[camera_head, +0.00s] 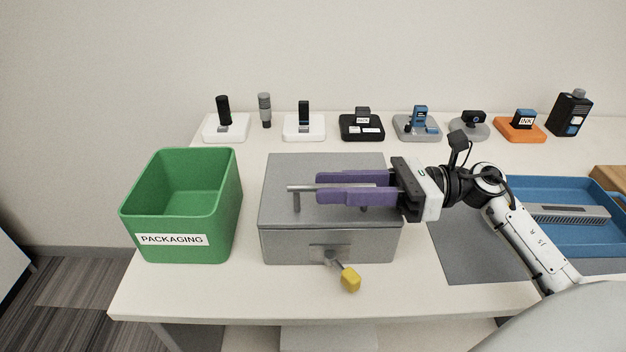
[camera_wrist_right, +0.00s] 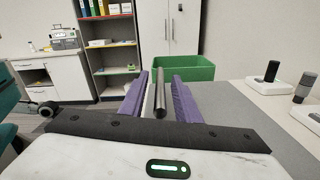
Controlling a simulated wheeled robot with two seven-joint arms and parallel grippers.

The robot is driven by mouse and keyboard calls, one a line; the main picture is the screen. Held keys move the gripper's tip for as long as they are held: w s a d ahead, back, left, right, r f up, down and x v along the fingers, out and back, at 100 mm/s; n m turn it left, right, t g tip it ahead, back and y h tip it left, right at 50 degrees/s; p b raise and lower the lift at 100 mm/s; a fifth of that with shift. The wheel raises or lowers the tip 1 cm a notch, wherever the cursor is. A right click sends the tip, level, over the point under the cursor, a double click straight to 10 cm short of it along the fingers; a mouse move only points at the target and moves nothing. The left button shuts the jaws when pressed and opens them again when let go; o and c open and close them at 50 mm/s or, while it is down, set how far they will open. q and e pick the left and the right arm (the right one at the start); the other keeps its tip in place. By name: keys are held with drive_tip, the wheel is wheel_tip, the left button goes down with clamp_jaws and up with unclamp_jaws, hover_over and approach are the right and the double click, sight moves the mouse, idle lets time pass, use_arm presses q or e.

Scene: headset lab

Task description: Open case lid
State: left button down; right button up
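The grey case (camera_head: 280,220) stands on the table with its lid (camera_head: 275,170) down. A bar handle (camera_head: 300,188) on posts runs left to right above the lid; it also shows in the wrist view (camera_wrist_right: 160,98). A latch plate with a yellow-tipped lever (camera_head: 349,279) is on the case front, the lever sticking out toward me. My right gripper (camera_head: 318,190) comes in from the right, its two purple fingers on either side of the bar. In the wrist view gaps show between the fingers and the bar, so it is open around it. My left gripper is out of view.
A green PACKAGING bin (camera_head: 130,212) stands left of the case. A blue tray (camera_head: 560,240) with a grey part lies at the right, beside a dark grey mat (camera_head: 460,250). Several small devices on stands line the table's back. The table's front strip is clear.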

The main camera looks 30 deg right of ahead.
sight(300, 188)
drive_tip(key=shift+p+x, duration=0.3)
drive_tip(key=shift+x, duration=1.5)
clamp_jaws()
